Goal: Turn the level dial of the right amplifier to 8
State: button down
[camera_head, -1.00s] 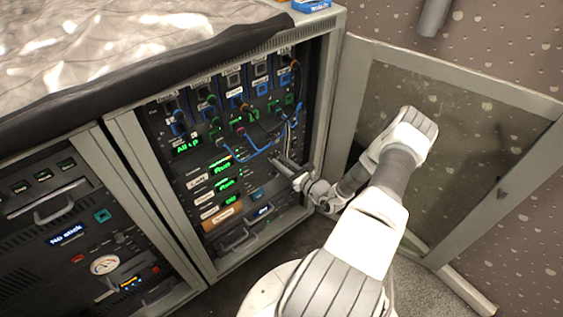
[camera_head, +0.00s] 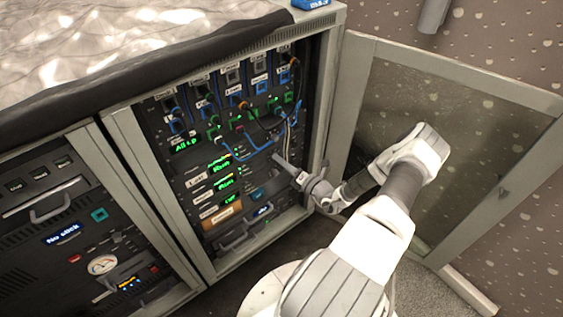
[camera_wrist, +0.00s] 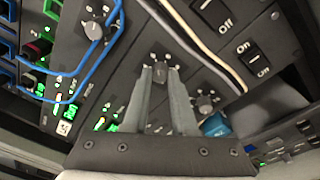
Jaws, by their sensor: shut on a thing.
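In the wrist view, a dark level dial (camera_wrist: 160,75) with a ring of pale marks sits on the middle of three black amplifier panels. The fingers of my gripper (camera_wrist: 160,70) are shut on this dial, one on each side. Its pointer and the numbers are too small and partly hidden to read. In the head view, my gripper (camera_head: 279,161) reaches into the open rack from the right and hides the dial. The amplifier labels (camera_head: 196,182) stand by green displays (camera_head: 222,168); I cannot read which one says right.
Another dial (camera_wrist: 93,30) sits up left and another (camera_wrist: 206,103) down right in the wrist view. Blue cables (camera_wrist: 82,70) and a white cable (camera_wrist: 185,30) run close to my fingers. The rack door (camera_head: 450,120) stands open at the right, near my arm.

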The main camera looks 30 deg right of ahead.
jog(key=shift+f+m+t+b, duration=0.1)
jog(key=shift+m+t+b, duration=0.4)
jog(key=shift+m, duration=3.4)
jog(key=c, duration=0.7)
grip_release()
jog(key=s+d+p, duration=0.1)
jog(key=s, duration=0.4)
jog(key=s+d+p, duration=0.1)
jog(key=s, duration=0.5)
jog(key=s+f+p, duration=0.1)
jog(key=s, duration=0.5)
jog(key=shift+d, duration=0.4)
